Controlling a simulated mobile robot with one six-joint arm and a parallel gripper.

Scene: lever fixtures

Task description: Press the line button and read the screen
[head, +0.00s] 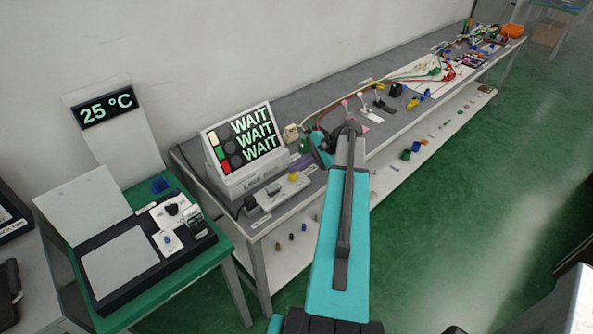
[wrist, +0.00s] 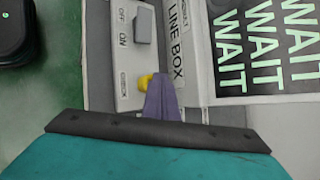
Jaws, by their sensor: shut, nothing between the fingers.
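The screen (head: 255,137) leans back on a white box marked LINE BOX and reads WAIT on three lines, beside white, green and red patches. It also shows in the wrist view (wrist: 262,45). The yellow button (head: 293,176) sits on a white panel in front of the box, with a grey switch beside it. In the wrist view my shut, empty gripper (wrist: 161,80) has its purple fingertips right at the button (wrist: 145,82) and partly covers it. I cannot tell whether they touch. In the head view my gripper (head: 303,162) is just behind the button.
A green table (head: 215,250) at left holds a black device and a 25 °C display (head: 107,107). The grey bench (head: 290,105) runs back right with levers, cables and small parts. Small items lie on its lower shelf. Green floor at right is open.

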